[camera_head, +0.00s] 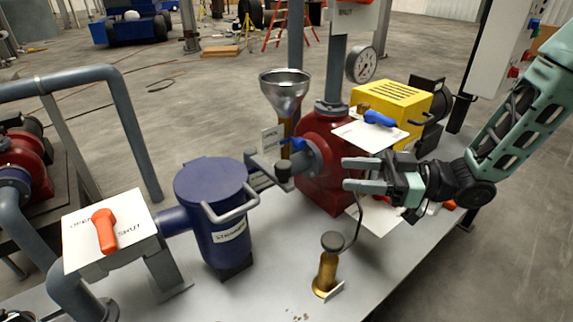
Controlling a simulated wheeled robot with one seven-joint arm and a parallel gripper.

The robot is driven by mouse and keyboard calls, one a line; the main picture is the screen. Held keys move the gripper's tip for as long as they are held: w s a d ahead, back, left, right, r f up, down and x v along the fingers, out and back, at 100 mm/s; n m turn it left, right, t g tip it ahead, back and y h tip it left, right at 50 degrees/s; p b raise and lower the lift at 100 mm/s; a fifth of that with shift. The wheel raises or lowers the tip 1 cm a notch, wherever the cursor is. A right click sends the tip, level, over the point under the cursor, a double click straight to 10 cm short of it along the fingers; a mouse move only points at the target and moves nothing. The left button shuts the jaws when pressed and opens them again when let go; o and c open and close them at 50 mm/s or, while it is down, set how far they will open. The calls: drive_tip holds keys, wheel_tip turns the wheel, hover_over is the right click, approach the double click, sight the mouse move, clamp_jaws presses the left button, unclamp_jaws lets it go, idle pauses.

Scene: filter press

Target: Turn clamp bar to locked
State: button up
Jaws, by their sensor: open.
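A blue strainer pot (228,240) with a flat lid stands on the grey bench in the head view. A grey bent bar (233,210) sits at the right side of its lid; it looks like the clamp bar, but no lock marking on it is readable. My gripper (346,174) reaches in from the right, in front of the red pump (325,140). Its two fingers point left, apart, with nothing between them. It is well to the right of the grey bar and apart from it.
An orange handle (104,231) sits on an open/shut plate at left. A brass fitting (326,271) with a dark knob stands below my gripper. A steel funnel (285,88), a gauge (361,65) and a yellow motor box (392,102) stand behind. The bench front (255,298) is mostly clear.

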sight(283, 169)
drive_tip(key=w+a, duration=0.1)
drive_tip(key=a, duration=0.8)
drive_tip(key=w+a, duration=0.1)
drive_tip(key=a, duration=0.3)
drive_tip(key=shift+w+a+p, duration=0.3)
drive_tip(key=shift+a+p, duration=0.05)
drive_tip(key=shift+p, duration=0.05)
clamp_jaws()
